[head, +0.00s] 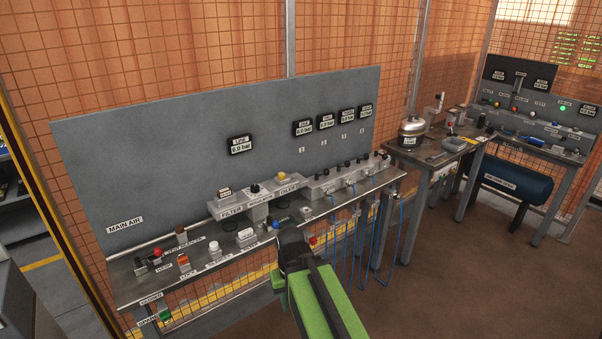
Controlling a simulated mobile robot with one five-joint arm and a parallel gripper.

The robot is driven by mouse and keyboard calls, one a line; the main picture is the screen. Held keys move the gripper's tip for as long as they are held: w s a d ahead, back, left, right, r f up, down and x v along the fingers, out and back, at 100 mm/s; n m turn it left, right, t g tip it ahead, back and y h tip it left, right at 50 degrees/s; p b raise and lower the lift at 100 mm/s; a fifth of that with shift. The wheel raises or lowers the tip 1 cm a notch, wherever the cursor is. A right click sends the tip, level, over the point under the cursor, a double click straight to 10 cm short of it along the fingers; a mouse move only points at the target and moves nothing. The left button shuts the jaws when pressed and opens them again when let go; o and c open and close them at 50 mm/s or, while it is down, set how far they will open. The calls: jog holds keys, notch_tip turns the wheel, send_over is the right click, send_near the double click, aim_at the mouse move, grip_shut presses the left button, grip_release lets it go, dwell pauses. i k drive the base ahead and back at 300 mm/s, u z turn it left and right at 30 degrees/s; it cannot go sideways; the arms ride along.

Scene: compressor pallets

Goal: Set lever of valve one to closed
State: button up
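A grey bench (130,290) runs along a grey back panel (140,150). A raised pale manifold block (330,182) on its right part carries a row of small black-topped valves (347,164). Blue hoses (375,240) hang below it. Small numbered plates sit on the panel above, too small to read surely. I cannot tell which lever is valve one or how it is set. My arm reaches in from the bottom, and its dark end (293,246) is in front of the bench's front edge, apart from the manifold in the picture. The fingers of my gripper are hidden.
At the bench's left are a MAIN AIR label (125,225), a red knob (157,253) and an orange-red item (183,261). Pressure displays (240,145) hang on the panel. Another table with a silver pot (411,130) stands right. The brown floor (470,290) at right is clear.

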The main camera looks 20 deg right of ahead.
aim_at(326, 171)
jog(key=z, duration=0.25)
jog(key=i, duration=0.85)
jog(key=u, duration=0.2)
